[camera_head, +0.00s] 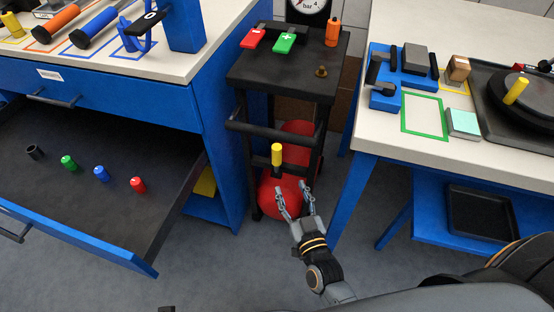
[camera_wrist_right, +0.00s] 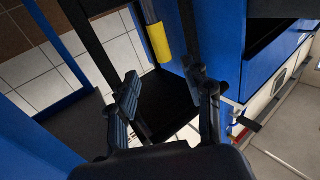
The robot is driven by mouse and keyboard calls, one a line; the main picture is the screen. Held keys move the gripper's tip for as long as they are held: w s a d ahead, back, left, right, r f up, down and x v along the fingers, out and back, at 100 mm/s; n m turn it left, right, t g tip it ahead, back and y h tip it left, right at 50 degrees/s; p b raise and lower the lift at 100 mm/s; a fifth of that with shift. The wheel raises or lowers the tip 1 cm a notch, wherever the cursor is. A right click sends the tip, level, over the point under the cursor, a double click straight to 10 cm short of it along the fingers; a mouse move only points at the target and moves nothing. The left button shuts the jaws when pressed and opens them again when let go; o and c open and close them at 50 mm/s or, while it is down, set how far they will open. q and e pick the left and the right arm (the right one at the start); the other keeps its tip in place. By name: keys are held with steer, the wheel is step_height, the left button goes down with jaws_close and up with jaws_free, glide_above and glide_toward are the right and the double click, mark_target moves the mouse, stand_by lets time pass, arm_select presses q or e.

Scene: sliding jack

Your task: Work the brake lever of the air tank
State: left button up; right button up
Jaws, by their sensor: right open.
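The brake lever (camera_head: 277,154) has a yellow grip on a dark stem and stands upright at the cart, in front of the red air tank (camera_head: 268,195). My right gripper (camera_head: 292,188) is open and empty, just below and to the right of the lever in the head view. Its fingers point up toward the cart. In the right wrist view a yellow cylinder (camera_wrist_right: 158,42), apparently the lever's grip, shows beyond the open fingertips (camera_wrist_right: 163,85), apart from them. The tank is partly hidden by the cart frame and my gripper. My left gripper is not in view.
The dark cart (camera_head: 290,72) bears red and green pieces, an orange piece and a gauge at the back. An open drawer (camera_head: 100,215) with several coloured pegs juts out at left. A white-topped table (camera_head: 385,140) stands at right. Floor between is clear.

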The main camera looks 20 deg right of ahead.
mark_target(278, 158)
steer(key=w+b, duration=0.2)
steer(key=w, duration=1)
steer(key=shift+w, duration=0.8)
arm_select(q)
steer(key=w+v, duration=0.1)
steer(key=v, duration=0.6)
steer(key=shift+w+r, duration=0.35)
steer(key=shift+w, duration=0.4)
arm_select(e)
jaws_close()
